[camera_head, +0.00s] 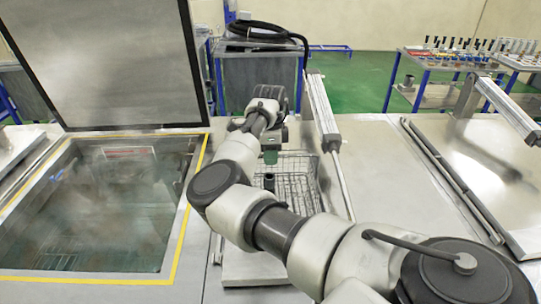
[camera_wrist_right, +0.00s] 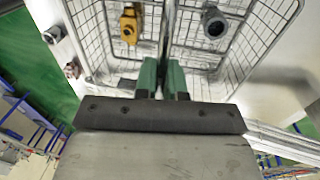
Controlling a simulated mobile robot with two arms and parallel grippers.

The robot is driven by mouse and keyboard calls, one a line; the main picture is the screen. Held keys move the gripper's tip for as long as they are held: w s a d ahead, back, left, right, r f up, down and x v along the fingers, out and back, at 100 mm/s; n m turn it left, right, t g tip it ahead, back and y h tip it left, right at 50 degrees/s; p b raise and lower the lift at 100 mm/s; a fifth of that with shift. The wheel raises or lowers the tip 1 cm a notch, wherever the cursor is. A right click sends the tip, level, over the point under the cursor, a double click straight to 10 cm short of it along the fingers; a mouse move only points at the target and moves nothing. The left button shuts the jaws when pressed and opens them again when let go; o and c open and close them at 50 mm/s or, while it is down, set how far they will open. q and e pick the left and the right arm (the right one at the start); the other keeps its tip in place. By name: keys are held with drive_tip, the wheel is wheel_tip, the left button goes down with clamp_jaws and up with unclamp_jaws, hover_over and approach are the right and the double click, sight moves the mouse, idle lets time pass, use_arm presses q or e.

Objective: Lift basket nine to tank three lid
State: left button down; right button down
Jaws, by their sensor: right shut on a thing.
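A wire basket (camera_head: 297,186) is at the middle of the head view, partly hidden behind my right arm. My right gripper (camera_head: 270,156) is above it with green fingers pointing down. In the right wrist view the fingers (camera_wrist_right: 162,80) are shut on the basket's thin metal handle, and the basket's mesh (camera_wrist_right: 95,35) spreads around them. A yellow part (camera_wrist_right: 130,24) and a grey round part (camera_wrist_right: 214,24) are inside the basket. I cannot tell whether the basket rests on the surface below or hangs just above it. No basket or tank number is readable. My left gripper is out of view.
At left is an open tank (camera_head: 100,200) of clear liquid, edged with yellow tape, its grey lid (camera_head: 110,60) raised. A pneumatic cylinder (camera_head: 322,110) stands close right of the basket. A flat steel lid (camera_head: 490,170) lies at right. Racks (camera_head: 460,58) stand behind.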

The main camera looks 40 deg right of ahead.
drive_tip(key=c, duration=1.1)
unclamp_jaws()
drive_tip(key=shift+s+a+r, duration=0.1)
drive_tip(key=shift+r, duration=0.15)
drive_tip(key=r+p, duration=0.1)
drive_tip(key=r, duration=0.6)
drive_tip(key=r+p, duration=0.1)
drive_tip(key=r, duration=0.7)
drive_tip(key=w+r+p, duration=0.1)
drive_tip(key=r, duration=0.6)
drive_tip(key=shift+d+r, duration=0.3)
drive_tip(key=shift+d, duration=0.1)
drive_tip(key=shift+f, duration=0.1)
